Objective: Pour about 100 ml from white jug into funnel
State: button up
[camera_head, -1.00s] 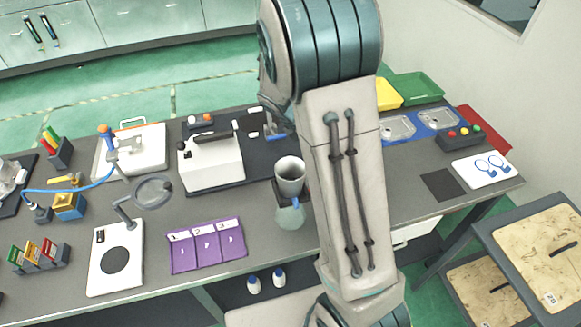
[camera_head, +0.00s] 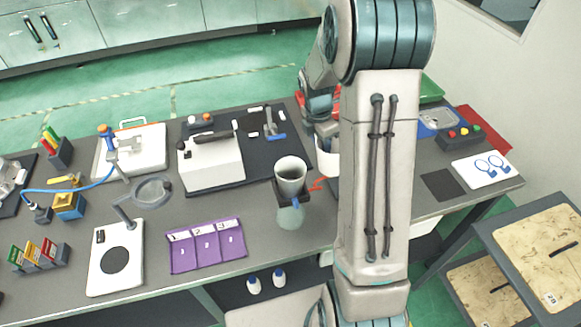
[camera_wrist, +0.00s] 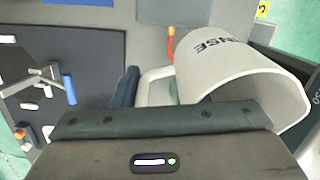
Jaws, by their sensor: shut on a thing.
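The white jug (camera_wrist: 222,65) fills the right of the wrist view, its mouth facing lower right and dark lettering on its side. My gripper (camera_wrist: 150,95) is shut on the jug's handle (camera_wrist: 156,82). In the head view, the jug (camera_head: 326,158) is partly hidden behind my arm, below my gripper (camera_head: 322,118), and looks roughly upright. The funnel (camera_head: 291,174) is a pale, open-topped cup in a dark holder at the bench's front edge, with a clear vessel below. The jug is right of the funnel and apart from it. The liquid level is not visible.
Purple numbered pouches (camera_head: 207,247) lie at the front. A red item (camera_head: 318,184) lies right of the funnel. My arm hides part of the right bench.

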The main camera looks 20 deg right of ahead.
jog(key=shift+w+d+f+y, duration=0.15)
jog(key=shift+d+y, duration=0.15)
jog(key=shift+y, duration=0.3)
dwell(0.3)
